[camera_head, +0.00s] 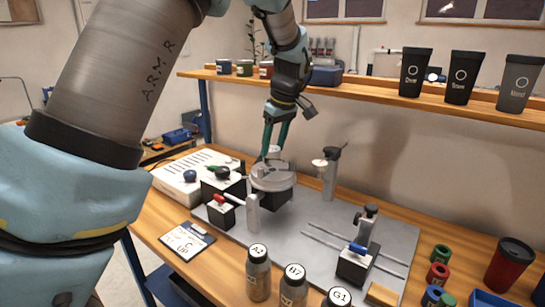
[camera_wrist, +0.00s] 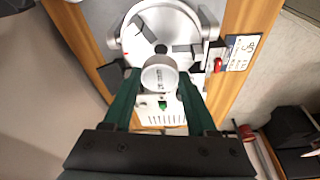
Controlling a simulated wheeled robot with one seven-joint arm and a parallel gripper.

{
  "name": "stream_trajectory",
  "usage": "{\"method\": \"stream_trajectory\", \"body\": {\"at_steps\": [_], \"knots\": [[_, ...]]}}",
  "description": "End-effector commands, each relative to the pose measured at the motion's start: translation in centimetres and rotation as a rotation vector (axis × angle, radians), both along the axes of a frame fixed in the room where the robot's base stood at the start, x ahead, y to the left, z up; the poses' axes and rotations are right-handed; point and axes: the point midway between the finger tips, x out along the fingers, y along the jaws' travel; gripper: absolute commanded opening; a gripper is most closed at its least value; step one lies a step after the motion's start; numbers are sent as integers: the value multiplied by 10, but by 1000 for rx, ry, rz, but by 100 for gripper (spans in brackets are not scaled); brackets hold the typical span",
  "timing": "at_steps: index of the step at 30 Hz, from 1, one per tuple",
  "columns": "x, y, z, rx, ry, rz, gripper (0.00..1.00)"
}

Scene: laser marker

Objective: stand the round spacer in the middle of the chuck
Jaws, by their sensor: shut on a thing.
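The round spacer (camera_wrist: 160,74) is a pale, round-ended piece with small dark markings. It sits between the green fingers of my gripper (camera_wrist: 159,84), which is shut on it. The chuck (camera_wrist: 140,22) is a silver disc with dark jaws and a dark centre hole. In the wrist view the spacer overlaps the chuck's lower rim, off its centre hole. In the head view my gripper (camera_head: 273,148) points down over the back of the chuck (camera_head: 271,182), with the spacer (camera_head: 273,153) low between its fingertips. I cannot tell whether the spacer touches the chuck.
The chuck stands on a grey baseplate (camera_head: 310,240) beside a red-knobbed block (camera_head: 221,212) and a post (camera_head: 330,178). A white control box (camera_head: 180,185) is at left. Labelled bottles (camera_head: 258,272) stand in front. A shelf (camera_head: 360,88) with dark tumblers (camera_head: 461,77) runs behind.

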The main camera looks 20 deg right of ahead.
Motion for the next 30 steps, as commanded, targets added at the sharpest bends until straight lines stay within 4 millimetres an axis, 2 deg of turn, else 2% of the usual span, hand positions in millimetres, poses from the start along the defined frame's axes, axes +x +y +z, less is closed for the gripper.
{"method": "stream_trajectory", "body": {"at_steps": [10, 22, 23, 26, 30], "knots": [[0, 0, -39, 1, 0, -1, 0], [0, 0, -46, -1, -1, 0, 0], [0, 0, -46, -1, -1, 0, 60], [0, 0, -46, -1, -1, 0, 70], [0, 0, -45, -1, -1, 0, 70]]}}
